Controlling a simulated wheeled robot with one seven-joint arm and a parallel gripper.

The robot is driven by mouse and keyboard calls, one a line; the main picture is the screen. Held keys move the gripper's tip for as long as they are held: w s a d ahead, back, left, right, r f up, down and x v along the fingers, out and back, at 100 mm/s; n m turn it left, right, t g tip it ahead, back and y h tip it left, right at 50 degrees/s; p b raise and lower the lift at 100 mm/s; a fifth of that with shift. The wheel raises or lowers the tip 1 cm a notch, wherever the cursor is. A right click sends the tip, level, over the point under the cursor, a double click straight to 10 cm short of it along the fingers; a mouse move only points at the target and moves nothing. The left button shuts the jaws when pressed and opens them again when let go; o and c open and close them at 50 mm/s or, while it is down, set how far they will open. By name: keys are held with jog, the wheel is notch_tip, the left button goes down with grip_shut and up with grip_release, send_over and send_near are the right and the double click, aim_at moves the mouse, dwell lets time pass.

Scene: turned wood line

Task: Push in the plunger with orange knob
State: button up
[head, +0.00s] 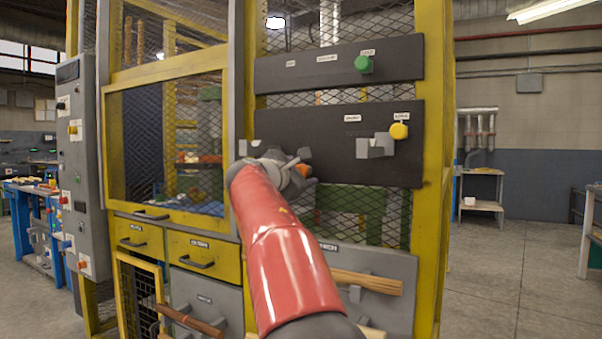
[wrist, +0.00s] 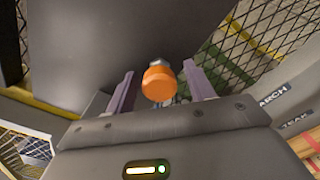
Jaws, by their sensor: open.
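The plunger's orange knob (wrist: 159,84) shows in the wrist view, on a short grey stem in front of the dark panel. In the head view only a bit of the orange knob (head: 303,170) shows, beside my gripper (head: 290,160), which hides most of it. In the wrist view my gripper (wrist: 160,92) is open, with one finger on each side of the knob. I see gaps between the knob and both fingers. Whether the knob lies fully between the fingertips or just beyond them, I cannot tell.
The dark lower panel (head: 290,121) also bears a yellow knob (head: 399,131) and grey brackets. A green knob (head: 362,64) is on the panel above. Yellow drawers (head: 203,256) and wooden rods (head: 365,280) are below. Open floor (head: 510,270) lies to the right.

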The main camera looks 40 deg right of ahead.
jog(key=b+v, duration=0.1)
jog(key=v, duration=0.6)
jog(key=shift+s+a, duration=0.15)
jog(key=shift+a, duration=0.2)
